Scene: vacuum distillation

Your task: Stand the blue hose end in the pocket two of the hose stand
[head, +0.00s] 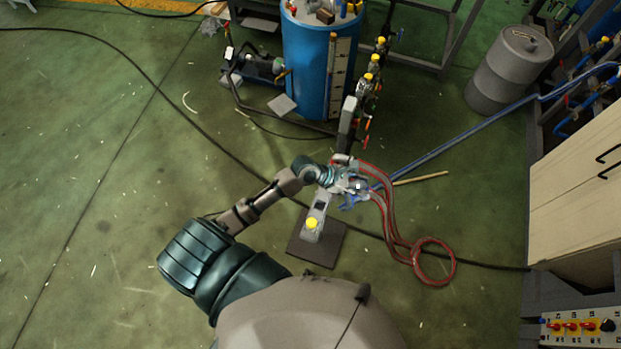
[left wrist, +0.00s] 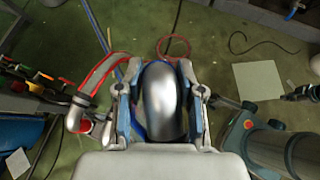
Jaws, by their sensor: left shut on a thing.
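My left gripper (head: 356,186) is in the middle of the head view. In the left wrist view its fingers (left wrist: 160,98) are shut on a smooth silver fitting, apparently the blue hose end (left wrist: 161,103). A bit of blue hose (left wrist: 138,119) shows beside the fitting; the gripper hides much of it in the head view. A grey part with a yellow cap (head: 312,223) stands over a dark square plate (head: 328,251), just below and left of the gripper. I cannot tell whether this is the hose stand, and no pocket can be made out.
A red hose (head: 391,220) runs past the gripper to a loop on the floor. A blue tank (head: 308,62) with valves stands behind. A grey drum (head: 509,70) and a pale cabinet (head: 577,190) are to the right. The floor at left is mostly clear.

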